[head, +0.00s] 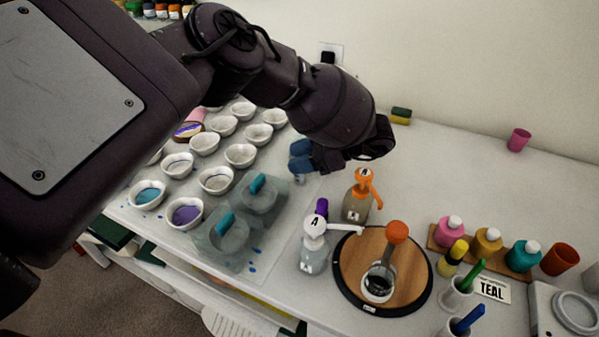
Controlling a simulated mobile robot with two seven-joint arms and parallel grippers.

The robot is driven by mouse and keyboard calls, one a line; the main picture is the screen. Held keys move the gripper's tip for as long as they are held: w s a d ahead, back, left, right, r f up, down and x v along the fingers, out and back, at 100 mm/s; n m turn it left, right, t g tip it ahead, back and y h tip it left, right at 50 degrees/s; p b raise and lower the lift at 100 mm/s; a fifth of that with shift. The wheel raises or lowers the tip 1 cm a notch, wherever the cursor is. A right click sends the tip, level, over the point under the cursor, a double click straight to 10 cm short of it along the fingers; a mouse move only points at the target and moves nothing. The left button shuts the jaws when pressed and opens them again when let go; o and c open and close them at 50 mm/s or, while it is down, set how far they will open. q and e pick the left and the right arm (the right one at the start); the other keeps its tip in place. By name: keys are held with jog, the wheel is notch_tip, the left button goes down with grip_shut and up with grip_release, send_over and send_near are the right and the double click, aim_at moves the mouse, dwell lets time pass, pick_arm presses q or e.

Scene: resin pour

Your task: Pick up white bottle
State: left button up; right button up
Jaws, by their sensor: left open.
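The white bottle (314,260) stands upright near the table's front edge. It has a white pump head marked A, with its spout pointing right, and a pale grey body. My left arm reaches in from the upper left over the table. My left gripper (303,157) shows blue fingertips, open and empty. It is above and behind the white bottle in the picture, apart from it. Part of the gripper is hidden by its own wrist. My right gripper is not in view.
An orange-pump bottle (355,209) stands close behind, and a purple-capped item (322,206) partly behind the white bottle. A round wooden board (415,275) with an orange-topped item (397,232) is to the right. Left are clear containers (222,240) and several white bowls (240,155).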

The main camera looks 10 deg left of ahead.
pick_arm(q)
jog(key=shift+c, duration=0.5)
grip_shut()
jog(key=shift+r, duration=0.15)
jog(key=shift+r, duration=0.3)
notch_tip(320, 180, up, 19)
jog(key=p, duration=0.4)
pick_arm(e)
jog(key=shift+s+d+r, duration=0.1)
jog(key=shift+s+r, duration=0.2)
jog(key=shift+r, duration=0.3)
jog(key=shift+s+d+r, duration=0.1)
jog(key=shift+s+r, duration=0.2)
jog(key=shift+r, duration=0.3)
